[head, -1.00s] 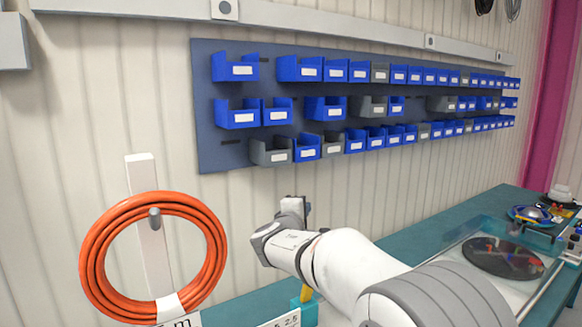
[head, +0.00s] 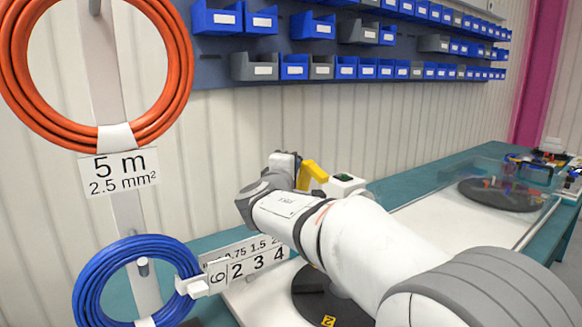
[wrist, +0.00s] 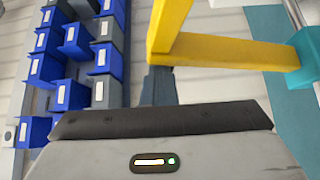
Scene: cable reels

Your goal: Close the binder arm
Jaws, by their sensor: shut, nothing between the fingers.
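The yellow binder arm (head: 312,172) shows beside the end of my arm in the head view. In the wrist view the yellow arm (wrist: 230,52) crosses to a teal block (wrist: 308,55) at the right, and a second yellow piece rises at its left end. My gripper (wrist: 158,85) is shut and empty, its dark fingers close to the yellow corner. I cannot tell whether they touch. In the head view my gripper (head: 285,162) is just left of the yellow arm, its fingertips not clear. My own arm hides much of the binder.
An orange cable reel (head: 180,60) and a blue cable reel (head: 88,285) hang at the left. A numbered panel (head: 250,262) and a dark turntable (head: 312,290) are below my arm. Blue bins (head: 218,20) line the wall. A clear cover (head: 490,185) stands at right.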

